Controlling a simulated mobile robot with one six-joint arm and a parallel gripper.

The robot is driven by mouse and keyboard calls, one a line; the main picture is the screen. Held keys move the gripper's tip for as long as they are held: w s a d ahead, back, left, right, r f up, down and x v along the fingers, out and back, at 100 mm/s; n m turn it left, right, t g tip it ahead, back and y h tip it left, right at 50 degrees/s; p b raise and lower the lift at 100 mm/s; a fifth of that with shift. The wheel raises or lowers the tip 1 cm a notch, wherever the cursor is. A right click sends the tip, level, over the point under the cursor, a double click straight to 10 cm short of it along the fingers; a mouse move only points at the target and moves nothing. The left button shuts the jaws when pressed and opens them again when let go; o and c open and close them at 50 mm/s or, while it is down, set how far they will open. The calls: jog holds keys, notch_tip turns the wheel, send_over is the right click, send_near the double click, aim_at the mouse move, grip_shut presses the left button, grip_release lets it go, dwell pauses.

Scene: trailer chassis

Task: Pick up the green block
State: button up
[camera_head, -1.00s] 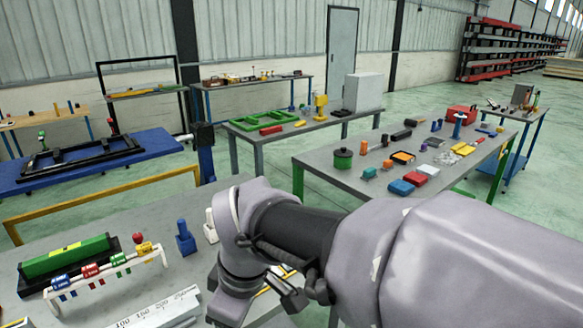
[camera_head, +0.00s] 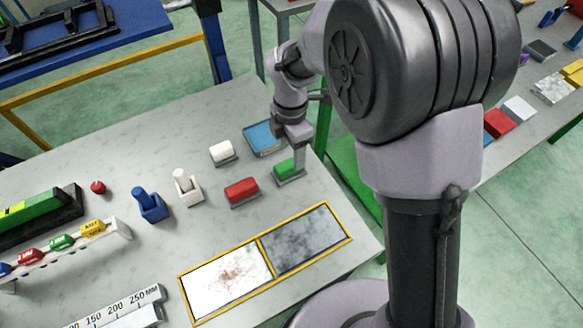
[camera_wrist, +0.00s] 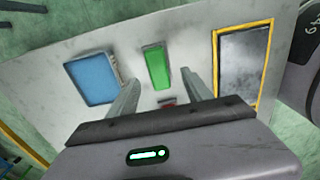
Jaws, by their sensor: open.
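The green block (camera_head: 287,167) lies on a small grey base near the right edge of the near table. My gripper (camera_head: 293,148) is just above it in the head view, pointing down, and partly covers it. In the wrist view the green block (camera_wrist: 157,68) shows ahead of and between the fingertips of my gripper (camera_wrist: 161,78). The fingers are apart with nothing between them. I cannot tell how much height is left between the fingertips and the block.
A red block (camera_head: 241,190), a white block (camera_head: 222,151) and a blue tray (camera_head: 264,137) stand close by. A yellow-framed two-part panel (camera_head: 265,262) lies in front. Blue (camera_head: 149,204) and white (camera_head: 187,186) upright pieces stand left. The table's right edge is near.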

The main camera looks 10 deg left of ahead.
aim_at(289, 164)
jog(key=f+b, duration=0.1)
jog(key=f, duration=0.1)
jog(key=f+b, duration=0.1)
jog(key=f, duration=0.2)
jog(key=f+b, duration=0.1)
jog(key=f, duration=0.1)
jog(key=shift+a+f, duration=0.2)
jog(key=shift+a, duration=0.1)
jog(key=shift+r, duration=0.15)
grip_shut()
